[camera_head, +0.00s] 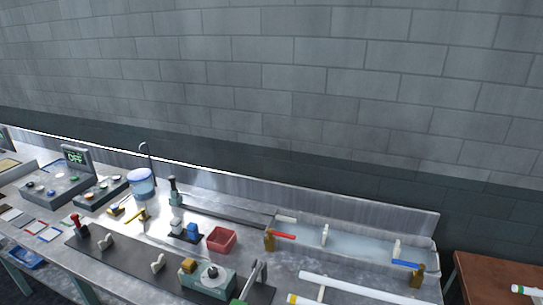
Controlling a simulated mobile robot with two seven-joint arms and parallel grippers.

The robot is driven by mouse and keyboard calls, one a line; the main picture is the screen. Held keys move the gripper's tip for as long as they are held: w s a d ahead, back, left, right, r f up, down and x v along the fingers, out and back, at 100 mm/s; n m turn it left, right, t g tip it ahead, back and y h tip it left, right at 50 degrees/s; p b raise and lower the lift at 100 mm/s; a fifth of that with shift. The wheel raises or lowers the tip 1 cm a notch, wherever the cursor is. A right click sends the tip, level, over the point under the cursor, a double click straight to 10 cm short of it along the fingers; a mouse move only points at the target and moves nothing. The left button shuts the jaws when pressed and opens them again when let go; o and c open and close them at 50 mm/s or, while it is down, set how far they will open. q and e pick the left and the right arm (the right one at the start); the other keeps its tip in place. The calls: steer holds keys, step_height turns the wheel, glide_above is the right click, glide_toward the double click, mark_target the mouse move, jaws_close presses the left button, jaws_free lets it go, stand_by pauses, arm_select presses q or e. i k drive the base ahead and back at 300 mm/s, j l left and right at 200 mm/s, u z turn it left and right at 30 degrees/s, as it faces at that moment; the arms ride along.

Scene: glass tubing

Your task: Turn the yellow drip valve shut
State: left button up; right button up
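A small yellow lever-like part (142,214) stands on the metal bench left of centre, in front of a clear container with a blue top (141,184). It may be the yellow drip valve, but it is too small to tell or to read its position. Another small yellow piece (114,211) lies to its left. A brass valve with a red handle (285,236) and one with a blue handle (406,264) sit along the trough at the right. Neither of my grippers is in view.
A red bin (221,240) and a grey-green machine (208,281) stand mid-bench. A control box with a lit display (76,155) is at the left. White tubes (355,288) lie at the front right. A brown table (495,278) stands beyond the bench's right end.

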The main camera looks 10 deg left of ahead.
mark_target(141, 212)
steer(key=j+u, duration=0.15)
steer(key=j, duration=0.4)
steer(key=i+j+u, duration=0.1)
steer(key=j, duration=0.4)
steer(key=j+u, duration=0.15)
steer(key=j, duration=0.35)
steer(key=i, duration=0.05)
